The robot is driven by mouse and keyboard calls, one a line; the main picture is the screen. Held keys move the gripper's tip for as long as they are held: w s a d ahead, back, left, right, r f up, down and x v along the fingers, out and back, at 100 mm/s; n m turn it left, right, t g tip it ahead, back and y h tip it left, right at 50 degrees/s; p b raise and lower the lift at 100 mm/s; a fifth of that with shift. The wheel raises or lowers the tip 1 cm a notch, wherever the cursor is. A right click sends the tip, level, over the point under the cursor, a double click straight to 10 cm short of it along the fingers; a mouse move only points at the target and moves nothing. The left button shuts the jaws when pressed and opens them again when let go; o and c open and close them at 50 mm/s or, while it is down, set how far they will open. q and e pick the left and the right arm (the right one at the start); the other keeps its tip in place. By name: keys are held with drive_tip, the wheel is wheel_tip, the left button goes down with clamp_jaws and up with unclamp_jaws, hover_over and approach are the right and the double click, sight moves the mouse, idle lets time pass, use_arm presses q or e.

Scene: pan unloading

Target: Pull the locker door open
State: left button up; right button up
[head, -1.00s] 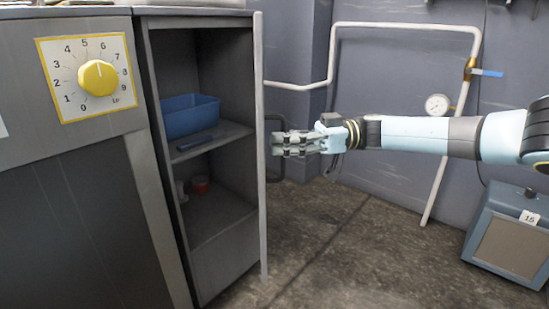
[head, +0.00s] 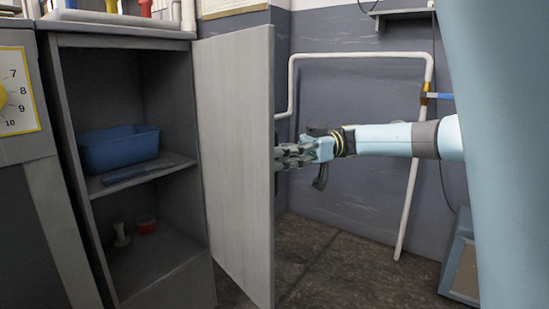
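The grey locker (head: 62,130) stands at the left with its door (head: 235,165) swung well out to the right. The door's inner face shows, and its free edge points towards me. My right gripper (head: 281,157) is at the outer side of the door, about mid-height, where the dark handle is. Its fingers are close together and look shut on the handle; the door edge hides part of the handle and the fingertips. My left gripper is not in view.
A white pipe (head: 405,205) runs along the wall behind my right arm. A blue-grey box (head: 460,260) stands at right. The floor (head: 305,245) beside the door is clear.

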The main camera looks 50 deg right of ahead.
drive_tip(key=v, duration=1.2)
drive_tip(key=shift+d+f, duration=0.1)
drive_tip(key=shift+c, duration=0.3)
